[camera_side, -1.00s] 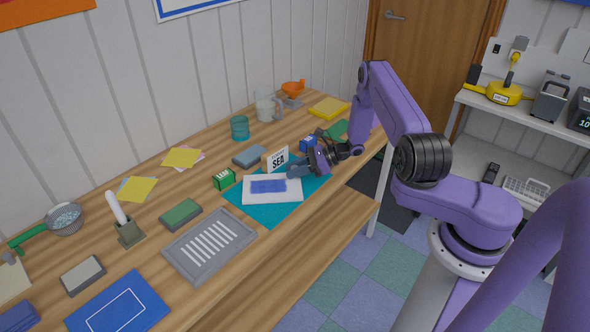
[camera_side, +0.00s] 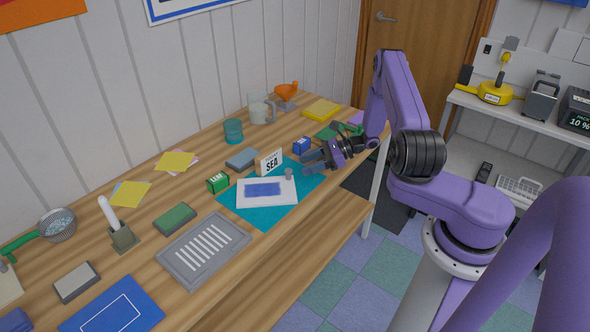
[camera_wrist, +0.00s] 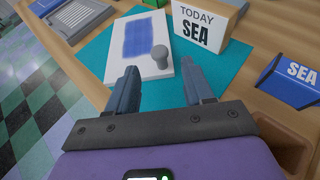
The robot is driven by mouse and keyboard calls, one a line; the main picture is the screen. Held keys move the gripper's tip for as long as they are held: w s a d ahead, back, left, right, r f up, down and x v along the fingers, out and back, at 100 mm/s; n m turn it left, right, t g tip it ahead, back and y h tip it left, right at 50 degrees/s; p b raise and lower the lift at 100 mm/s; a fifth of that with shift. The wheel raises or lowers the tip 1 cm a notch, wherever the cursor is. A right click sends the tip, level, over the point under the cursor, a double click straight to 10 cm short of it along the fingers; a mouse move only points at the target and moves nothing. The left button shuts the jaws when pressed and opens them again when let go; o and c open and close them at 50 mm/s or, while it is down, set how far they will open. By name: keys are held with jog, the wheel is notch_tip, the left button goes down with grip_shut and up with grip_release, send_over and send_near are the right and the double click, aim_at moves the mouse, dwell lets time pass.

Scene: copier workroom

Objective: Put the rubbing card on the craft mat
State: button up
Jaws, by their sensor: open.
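The rubbing card (camera_side: 284,198), white with a blue patch and a grey knob near one corner, lies flat on the teal craft mat (camera_side: 266,218). In the wrist view the card (camera_wrist: 117,49) lies ahead of my fingers, with its knob (camera_wrist: 160,57) upright, and the mat (camera_wrist: 222,68) shows around it. My gripper (camera_side: 311,162) is open and empty, just to the right of the card and apart from it. Its two fingers (camera_wrist: 162,78) also show in the wrist view, with nothing between them.
A TODAY SEA sign (camera_side: 269,163) stands at the mat's back edge, close to my gripper. A blue SEA block (camera_side: 302,146) and a green block (camera_side: 218,183) stand beside the mat. A grey slotted tray (camera_side: 176,263) lies to the left. The wooden tabletop is bare between items.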

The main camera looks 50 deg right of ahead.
jog(key=v, duration=0.4)
jog(key=shift+s+d, duration=0.2)
jog(key=shift+r, duration=0.2)
jog(key=s+a+r+n+g+h, duration=0.1)
jog(key=s+a+r+n+g, duration=0.1)
jog(key=a+r+n+g, duration=0.65)
jog(key=s+a+r+n+g+h, duration=0.1)
jog(key=s+a+r+n+g, duration=0.3)
jog(key=a+n, duration=0.7)
jog(key=s+a+r+n+t+h, duration=0.1)
jog(key=s+r+n+h, duration=0.2)
jog(key=s+n, duration=0.7)
jog(key=s+a+r+n+t+h, duration=0.2)
jog(key=s+r+n+h, duration=0.2)
jog(key=s+n, duration=0.6)
jog(key=shift+s+a+r, duration=0.35)
jog(key=shift+s+r, duration=0.55)
jog(key=shift+r, duration=0.35)
